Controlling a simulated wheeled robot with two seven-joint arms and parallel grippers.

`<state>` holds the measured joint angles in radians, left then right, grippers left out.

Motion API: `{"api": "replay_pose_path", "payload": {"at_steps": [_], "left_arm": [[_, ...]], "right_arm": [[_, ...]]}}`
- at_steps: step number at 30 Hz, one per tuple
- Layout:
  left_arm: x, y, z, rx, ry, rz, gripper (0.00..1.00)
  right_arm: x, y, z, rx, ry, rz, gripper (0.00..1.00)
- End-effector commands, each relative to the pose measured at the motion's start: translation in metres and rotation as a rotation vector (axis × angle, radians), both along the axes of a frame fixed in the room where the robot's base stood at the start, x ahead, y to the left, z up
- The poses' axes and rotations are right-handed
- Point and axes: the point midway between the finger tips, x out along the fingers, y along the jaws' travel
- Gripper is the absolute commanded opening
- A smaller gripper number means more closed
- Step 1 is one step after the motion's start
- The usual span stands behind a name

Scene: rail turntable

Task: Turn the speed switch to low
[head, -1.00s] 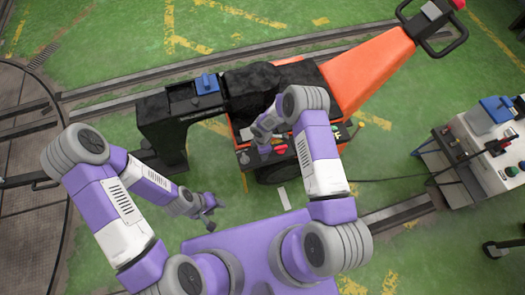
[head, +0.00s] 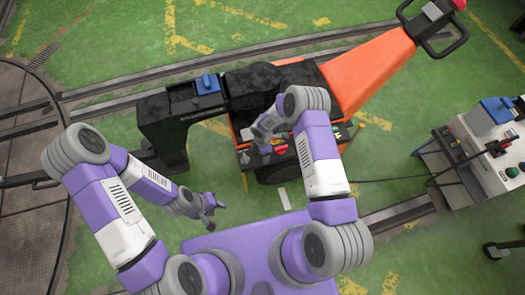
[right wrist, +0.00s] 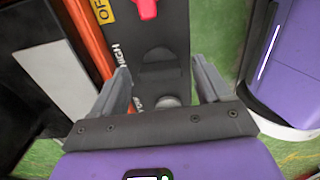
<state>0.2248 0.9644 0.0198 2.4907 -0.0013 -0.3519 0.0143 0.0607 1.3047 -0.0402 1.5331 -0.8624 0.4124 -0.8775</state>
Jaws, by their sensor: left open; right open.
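In the right wrist view a dark panel carries the words HIGH and LOW on its left side. Beside these words is a dark, low switch-like part (right wrist: 160,72), which I take for the speed switch; its setting cannot be told. My right gripper (right wrist: 162,68) is open, with one finger on each side of the panel strip and nothing between them held. In the head view my right gripper (head: 264,148) is at the front panel of the orange machine (head: 365,72). My left gripper (head: 211,208) is open and empty above the green floor.
A red switch (right wrist: 147,8) sits beside a yellow OFF label; a grey round part (right wrist: 165,101) lies below the dark one. A black post (head: 165,125) with a blue-topped box stands left. A control cabinet (head: 490,145) stands right. Rails (head: 400,212) cross the floor.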

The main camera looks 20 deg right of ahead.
Motion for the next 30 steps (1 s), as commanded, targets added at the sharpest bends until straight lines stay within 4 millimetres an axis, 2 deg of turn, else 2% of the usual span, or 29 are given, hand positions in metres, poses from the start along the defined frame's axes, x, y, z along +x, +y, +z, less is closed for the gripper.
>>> {"api": "replay_pose_path", "payload": {"at_steps": [5,12,16,21,30], "left_arm": [[0.000,0.000,0.005,0.000,0.000,0.000,0.43],[0.000,0.000,0.022,0.000,0.000,0.000,0.43],[0.000,0.000,0.027,0.000,0.000,0.000,0.43],[0.000,0.000,0.029,0.000,0.000,0.000,0.43],[0.000,0.000,0.029,0.000,0.000,0.000,0.43]], "right_arm": [[0.000,0.000,0.011,-0.001,-0.001,-0.001,0.77],[0.000,0.000,0.053,0.000,-0.002,0.001,0.77],[0.000,0.000,0.069,0.000,0.000,0.000,0.77],[0.000,0.000,0.076,0.000,0.000,0.000,0.77],[0.000,0.000,0.076,0.000,0.000,0.000,0.77]]}}
